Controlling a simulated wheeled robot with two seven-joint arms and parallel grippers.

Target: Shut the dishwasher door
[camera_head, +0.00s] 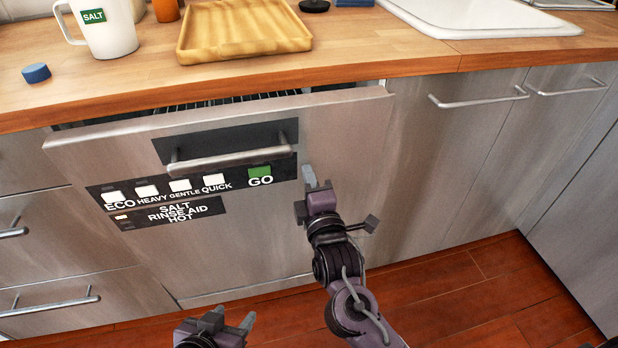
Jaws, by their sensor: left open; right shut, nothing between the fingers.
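The steel dishwasher door (250,235) stands nearly upright, tilted out a little at the top. A dark gap with rack wires (225,101) shows between its top edge and the counter. The door has a bar handle (232,160), a row of white buttons and a green GO button (260,172). My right gripper (317,178) is shut and empty, in front of the door just right of the GO button. I cannot tell whether it touches the door. My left gripper (229,318) is open and empty, low in front of the door at the picture's bottom edge.
The wooden counter (400,55) above holds a SALT mug (103,26), a blue lid-like piece (36,73), a wooden tray (240,32) and a white sink (480,18). Steel drawers (50,235) flank the door on the left, cupboards (450,150) on the right. The red floor (480,290) is clear at right.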

